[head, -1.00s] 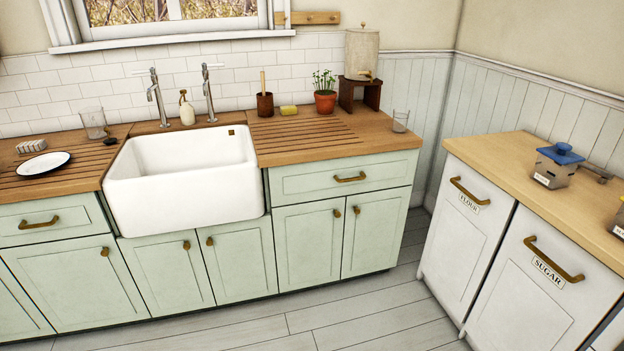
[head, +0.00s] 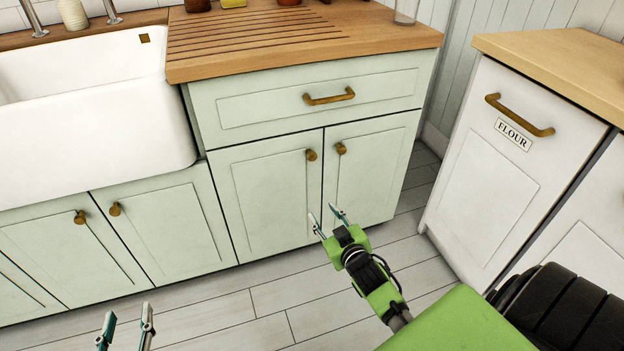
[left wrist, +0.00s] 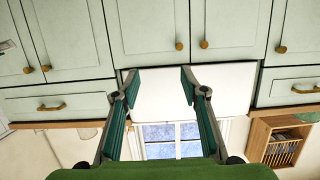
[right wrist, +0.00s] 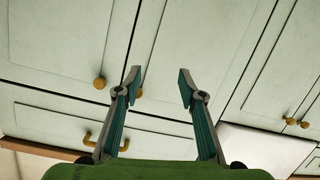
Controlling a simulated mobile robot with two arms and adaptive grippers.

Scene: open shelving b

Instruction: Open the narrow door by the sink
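A pale green cabinet right of the sink (head: 80,110) has two shut narrow doors side by side. Its left door (head: 265,210) and right door (head: 375,170) have brass knobs (head: 311,155) (head: 340,148) near their meeting edges. These knobs also show in the right wrist view (right wrist: 138,92) (right wrist: 99,83), upside down. My right gripper (head: 324,215) is open and empty, in front of these doors and below the knobs in the head view. My left gripper (head: 127,325) is open and empty at the bottom left, before the shut under-sink doors (head: 165,225).
A drawer with a brass handle (head: 329,97) is shut above the two doors, under the wooden worktop (head: 300,40). A white flour cabinet (head: 490,160) stands at the right. Plank floor (head: 225,305) is clear before the doors.

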